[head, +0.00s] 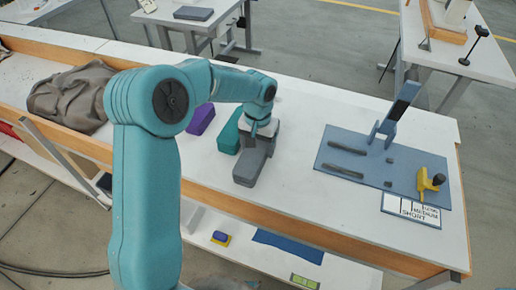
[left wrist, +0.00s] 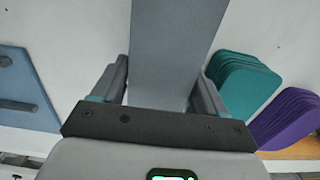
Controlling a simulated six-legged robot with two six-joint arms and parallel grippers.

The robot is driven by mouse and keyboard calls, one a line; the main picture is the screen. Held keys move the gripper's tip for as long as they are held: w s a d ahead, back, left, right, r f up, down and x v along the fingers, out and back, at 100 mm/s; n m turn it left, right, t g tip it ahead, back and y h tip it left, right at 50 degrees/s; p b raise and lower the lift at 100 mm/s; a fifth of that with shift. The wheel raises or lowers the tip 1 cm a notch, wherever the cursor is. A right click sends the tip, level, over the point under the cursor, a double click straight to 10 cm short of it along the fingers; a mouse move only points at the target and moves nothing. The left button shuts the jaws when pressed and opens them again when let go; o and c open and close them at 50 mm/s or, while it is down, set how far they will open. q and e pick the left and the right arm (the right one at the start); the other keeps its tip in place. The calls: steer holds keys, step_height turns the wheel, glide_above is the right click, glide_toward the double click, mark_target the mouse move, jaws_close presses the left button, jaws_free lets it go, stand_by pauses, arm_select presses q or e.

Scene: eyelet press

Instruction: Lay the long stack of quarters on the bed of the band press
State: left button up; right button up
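A long grey stack (head: 250,166) lies on the white bench. My left gripper (head: 262,132) is over its far part, pointing down. In the left wrist view the grey stack (left wrist: 175,45) runs up between the two fingers of my left gripper (left wrist: 158,88), one finger close along each side. Whether they press on it is not clear. The band press is a blue bed (head: 324,165) with an upright lever (head: 396,115) on the right of the bench. My right gripper is not in view.
A teal stack (head: 229,134) and a purple stack (head: 201,119) lie left of the grey one. A yellow clamp-like part (head: 428,184) and a lettered card (head: 411,211) are at the bed's right. Dark bars (head: 346,147) lie on the bed. Bare bench separates stack and bed.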

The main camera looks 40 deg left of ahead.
mark_target(258, 144)
arm_select(q)
steer(key=shift+r, duration=0.1)
steer(key=c, duration=0.9)
steer(key=shift+o, duration=0.2)
steer(key=shift+r, duration=0.1)
step_height(258, 144, up, 20)
steer(key=p, duration=0.2)
steer(key=s+d+f+m, duration=0.1)
steer(key=d+f, duration=0.2)
steer(key=f, duration=0.2)
steer(key=s+d+f+m, duration=0.1)
steer(key=s+d+f, duration=0.1)
steer(key=d+f, duration=0.2)
steer(key=s+d+f+m, duration=0.1)
steer(key=d+f, duration=0.3)
steer(key=f, duration=0.4)
steer(key=shift+s+f, duration=0.15)
steer(key=shift+s, duration=0.05)
steer(key=shift+w+d, duration=0.15)
steer(key=shift+w, duration=0.4)
